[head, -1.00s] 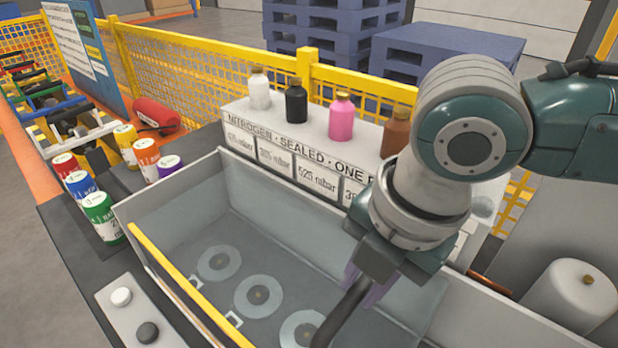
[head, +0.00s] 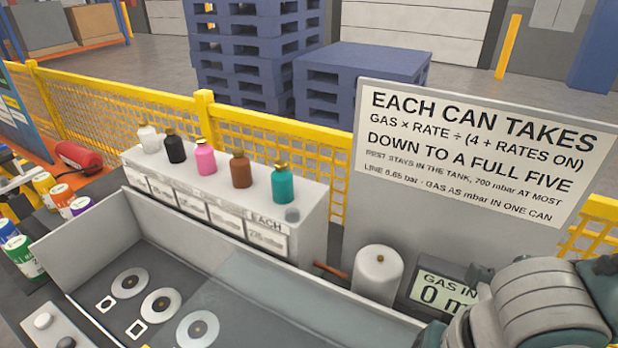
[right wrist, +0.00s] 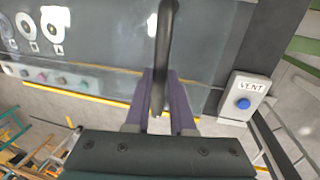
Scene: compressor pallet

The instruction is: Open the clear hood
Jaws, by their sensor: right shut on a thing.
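The clear hood shows in the head view as a see-through panel (head: 265,290) over the right part of a grey open-topped bay (head: 95,225). In the right wrist view the clear panel (right wrist: 115,50) is faint, and its exact edges are hard to tell. A black bar handle (right wrist: 165,40) runs down the middle of that view. My right gripper (right wrist: 161,76) is shut on this handle, with a purple finger on each side. In the head view only my right arm shows at the lower right, and its gripper is hidden. My left gripper is in neither view.
Several coloured bottles stand on a labelled grey box (head: 240,208) behind the bay. A sign (head: 480,150), a white tank (head: 378,275) and a gas display (head: 440,292) are at the right. Coloured cans (head: 22,257) stand left. A blue VENT button (right wrist: 243,104) is beside the panel.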

